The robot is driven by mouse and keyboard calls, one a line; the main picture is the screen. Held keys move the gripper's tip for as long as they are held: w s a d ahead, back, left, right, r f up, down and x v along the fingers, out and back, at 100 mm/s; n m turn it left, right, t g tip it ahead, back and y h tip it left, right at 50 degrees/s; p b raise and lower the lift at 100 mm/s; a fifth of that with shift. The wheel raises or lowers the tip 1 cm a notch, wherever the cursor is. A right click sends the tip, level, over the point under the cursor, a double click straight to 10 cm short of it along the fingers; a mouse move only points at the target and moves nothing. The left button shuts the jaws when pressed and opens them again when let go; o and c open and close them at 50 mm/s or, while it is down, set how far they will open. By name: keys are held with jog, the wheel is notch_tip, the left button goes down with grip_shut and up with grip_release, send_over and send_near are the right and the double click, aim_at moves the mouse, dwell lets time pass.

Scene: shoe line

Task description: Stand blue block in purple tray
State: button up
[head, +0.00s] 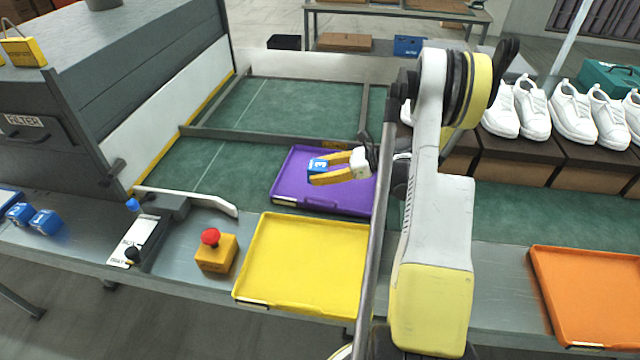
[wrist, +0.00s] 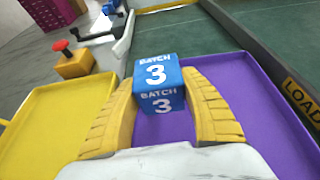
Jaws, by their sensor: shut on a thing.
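The blue block (head: 318,167) is between the yellow fingers of my gripper (head: 328,172), over the purple tray (head: 290,191). In the wrist view the blue block (wrist: 158,86) shows "BATCH 3" in white on two faces. My gripper (wrist: 160,105) is shut on it, one finger on each side. The purple tray (wrist: 262,120) lies under and to the right of the block in that view. I cannot tell whether the block touches the tray floor. My arm hides the tray's right side in the head view.
A yellow tray (head: 305,258) lies in front of the purple one. A red button on a yellow box (head: 215,252) and a white guide arm (head: 190,198) are at the left. More blue blocks (head: 44,221) sit far left. An orange tray (head: 590,300) and white shoes (head: 573,112) are at the right.

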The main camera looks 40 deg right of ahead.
aim_at(319, 169)
jog(key=w+d+f, duration=0.1)
jog(key=w+d+f+b, duration=0.1)
jog(key=shift+w+d+f, duration=0.1)
jog(key=shift+w+d, duration=0.1)
jog(key=shift+w, duration=0.1)
notch_tip(319, 169, down, 4)
jog(key=shift+f+b, duration=0.1)
jog(key=shift+b, duration=1)
jog(key=o, duration=1.2)
